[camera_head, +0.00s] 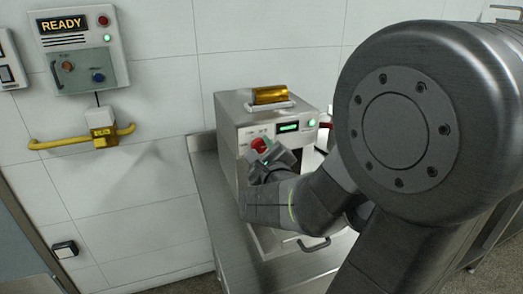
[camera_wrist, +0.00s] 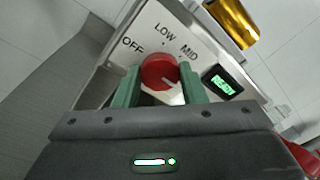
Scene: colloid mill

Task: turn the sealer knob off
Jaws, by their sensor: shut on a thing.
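The sealer (camera_head: 243,112) is a grey metal box on a steel bench. Its round red knob (camera_head: 259,145) is on the front face and also shows in the wrist view (camera_wrist: 160,67). The labels OFF, LOW and MID run around the knob's far side from left to right. A short pale mark shows on the knob's lower right; which setting it marks is unclear. My gripper (camera_wrist: 159,72) is shut on the knob, with one green finger on each side. The gripper (camera_head: 268,160) hides the knob's lower part in the head view.
A green-lit display (camera_head: 288,127) is right of the knob. A gold film roll (camera_head: 270,94) sits on top of the sealer. A wall panel (camera_head: 80,48) reading READY and a yellow rail (camera_head: 62,142) are at left. The bench (camera_head: 205,165) is bare left of the sealer.

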